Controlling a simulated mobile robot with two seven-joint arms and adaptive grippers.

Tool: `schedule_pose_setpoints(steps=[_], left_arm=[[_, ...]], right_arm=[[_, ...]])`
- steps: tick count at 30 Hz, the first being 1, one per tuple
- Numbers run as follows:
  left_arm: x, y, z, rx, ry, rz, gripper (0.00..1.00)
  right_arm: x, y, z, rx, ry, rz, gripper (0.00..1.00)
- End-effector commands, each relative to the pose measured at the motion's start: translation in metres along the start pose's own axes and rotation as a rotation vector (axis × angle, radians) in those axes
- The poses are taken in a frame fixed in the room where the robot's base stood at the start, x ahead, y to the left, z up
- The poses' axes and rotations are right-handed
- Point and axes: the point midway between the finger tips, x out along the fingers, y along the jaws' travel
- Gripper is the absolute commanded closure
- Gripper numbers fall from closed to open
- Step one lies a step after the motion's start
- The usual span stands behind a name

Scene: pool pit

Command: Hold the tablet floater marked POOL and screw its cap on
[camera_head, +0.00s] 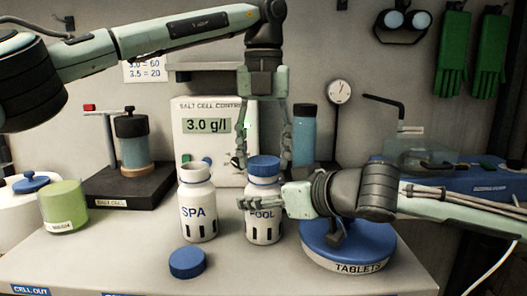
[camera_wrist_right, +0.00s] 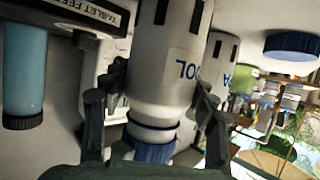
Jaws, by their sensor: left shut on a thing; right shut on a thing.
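The white tablet floater marked POOL (camera_head: 264,230) stands upright on the table with a blue cap (camera_head: 263,167) on its top. My right gripper (camera_head: 252,203) is shut around the floater's body from the right. In the right wrist view, the floater (camera_wrist_right: 165,70) appears upside down between the fingers (camera_wrist_right: 152,100), with its blue cap (camera_wrist_right: 155,150) at the bottom. My left gripper (camera_head: 263,158) comes from above with its fingers pointing down on both sides of the cap, shut on it. How tightly the cap is seated is unclear.
A white SPA floater (camera_head: 197,225) stands just left without a cap. A loose blue cap (camera_head: 187,263) lies in front of it. A blue-lidded TABLETS tub (camera_head: 345,262) sits right, beneath my right arm. The salt cell control box (camera_head: 210,110) stands behind.

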Motion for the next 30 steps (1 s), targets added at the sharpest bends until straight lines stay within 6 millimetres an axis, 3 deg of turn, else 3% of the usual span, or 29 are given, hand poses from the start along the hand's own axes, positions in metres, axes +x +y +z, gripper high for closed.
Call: schedule_pose_setpoints(steps=[13,14,17,20,30], left_arm=[[0.0092,0.0002,0.0001,-0.001,0.0,-0.001,0.65],[0.0091,0.0001,0.0,-0.001,0.0,-0.001,0.65],[0.0091,-0.0001,0.0,0.034,0.0,-0.001,0.65],[0.0097,-0.0001,0.0,0.173,0.001,-0.001,0.65],[0.0098,-0.0003,0.0,1.048,-0.001,0.0,0.65]], right_arm=[[0.0001,-0.0001,0.0005,0.001,-0.001,0.0,0.93],[0.0001,-0.0001,0.0005,0.001,-0.001,0.0,1.0],[0.0001,-0.0001,0.0005,0.001,-0.001,0.0,1.0],[0.0001,-0.0001,0.0006,0.001,-0.001,0.0,1.0],[0.0002,-0.0002,0.0007,0.0,-0.001,0.0,1.0]])
